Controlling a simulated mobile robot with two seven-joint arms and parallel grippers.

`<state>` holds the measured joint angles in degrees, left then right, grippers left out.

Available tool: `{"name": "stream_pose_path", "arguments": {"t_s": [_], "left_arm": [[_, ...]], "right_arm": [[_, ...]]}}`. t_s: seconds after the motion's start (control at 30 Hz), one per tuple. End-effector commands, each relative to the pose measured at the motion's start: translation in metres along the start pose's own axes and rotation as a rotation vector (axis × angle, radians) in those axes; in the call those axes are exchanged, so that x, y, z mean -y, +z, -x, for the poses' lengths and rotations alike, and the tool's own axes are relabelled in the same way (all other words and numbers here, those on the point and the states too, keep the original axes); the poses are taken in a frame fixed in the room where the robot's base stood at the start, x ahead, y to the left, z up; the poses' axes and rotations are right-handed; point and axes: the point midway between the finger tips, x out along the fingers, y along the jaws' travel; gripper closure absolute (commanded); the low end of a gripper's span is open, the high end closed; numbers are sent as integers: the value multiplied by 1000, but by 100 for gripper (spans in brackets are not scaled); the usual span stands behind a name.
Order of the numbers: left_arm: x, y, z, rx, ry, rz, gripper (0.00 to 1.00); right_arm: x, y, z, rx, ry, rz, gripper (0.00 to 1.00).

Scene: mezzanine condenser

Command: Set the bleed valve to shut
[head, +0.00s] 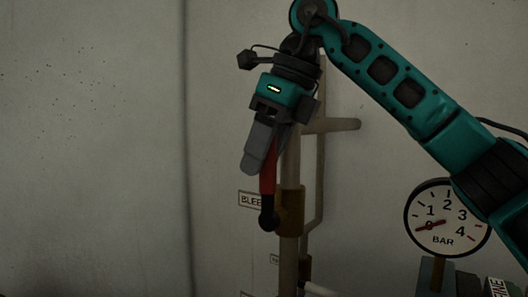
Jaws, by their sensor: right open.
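The bleed valve has a brass-brown body (291,211) on a vertical pipe. Its red lever (268,178) stands nearly upright along the pipe, rising from a black hub or knob at its lower end. A label reading "BLEE" (249,199) is partly covered behind it. My right gripper (264,155) points down at the lever's upper part, jaws open. Its grey fingers overlap the lever's upper end in the picture, which is hidden. I cannot tell whether they touch it. My left gripper is not in view.
A round pressure gauge (447,218) marked BAR stands at the lower right, its red needle near 0. A side pipe stub (335,125) sticks out right of the vertical pipe. The plain wall (90,150) on the left is clear.

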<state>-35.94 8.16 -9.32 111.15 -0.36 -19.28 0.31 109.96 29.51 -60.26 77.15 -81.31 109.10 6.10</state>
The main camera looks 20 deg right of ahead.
Motion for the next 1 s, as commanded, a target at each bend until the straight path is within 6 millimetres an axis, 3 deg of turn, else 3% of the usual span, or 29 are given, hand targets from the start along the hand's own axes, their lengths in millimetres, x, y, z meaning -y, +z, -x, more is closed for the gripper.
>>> {"name": "stream_pose_path", "arguments": {"t_s": [0.23,0.77,1.0], "left_arm": [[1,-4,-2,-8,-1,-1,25],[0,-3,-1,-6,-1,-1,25],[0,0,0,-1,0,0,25]], "right_arm": [[0,0,-1,0,0,-1,47],[0,0,0,0,0,-1,98],[0,0,0,0,0,-1,100]]}}
